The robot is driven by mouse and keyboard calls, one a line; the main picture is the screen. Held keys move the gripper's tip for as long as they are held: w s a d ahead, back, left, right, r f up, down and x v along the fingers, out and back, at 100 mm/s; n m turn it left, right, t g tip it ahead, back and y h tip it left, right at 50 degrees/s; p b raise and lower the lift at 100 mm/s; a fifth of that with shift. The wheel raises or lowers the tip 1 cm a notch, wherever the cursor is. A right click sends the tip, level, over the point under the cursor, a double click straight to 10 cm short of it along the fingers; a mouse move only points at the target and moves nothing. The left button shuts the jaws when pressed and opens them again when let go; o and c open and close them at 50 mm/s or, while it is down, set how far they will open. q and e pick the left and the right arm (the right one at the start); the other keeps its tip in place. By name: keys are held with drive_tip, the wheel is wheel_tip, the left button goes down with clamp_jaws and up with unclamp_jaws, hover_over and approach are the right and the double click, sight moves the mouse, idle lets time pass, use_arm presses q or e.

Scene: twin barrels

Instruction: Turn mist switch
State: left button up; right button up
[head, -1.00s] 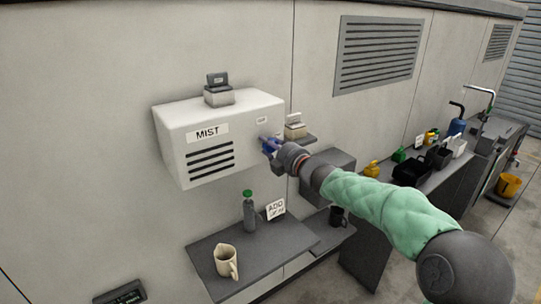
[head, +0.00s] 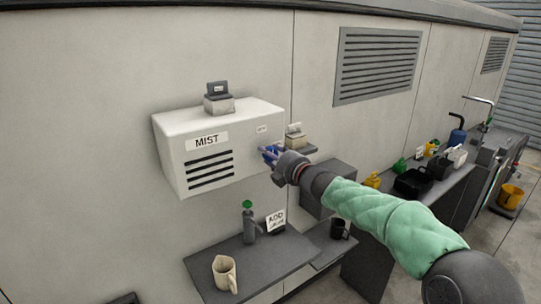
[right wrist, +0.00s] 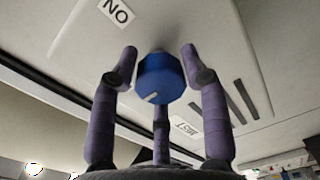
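The white box labelled MIST (head: 172,150) is fixed to the wall, with dark slots in its front. Small gaps seem to show beside the knob; contact is not clear. In the head view the gripper partly hides the knob. My left gripper is out of view.
A small grey device (head: 219,104) sits on top of the box. Below, a shelf (head: 215,260) holds a beige jug (head: 224,272), a green-capped bottle (head: 249,226) and a sign (head: 276,220). A small wall shelf (head: 305,151) is close behind the gripper. A cluttered bench runs right.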

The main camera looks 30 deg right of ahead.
drive_tip(key=shift+o, duration=1)
drive_tip(key=shift+w+d+f, duration=0.1)
drive_tip(key=shift+d+f, duration=0.05)
drive_tip(key=shift+s+r, duration=0.2)
drive_tip(key=shift+s, duration=0.2)
drive_tip(key=s, duration=1.1)
drive_tip(key=shift+s+d, duration=0.15)
drive_tip(key=shift+d, duration=0.25)
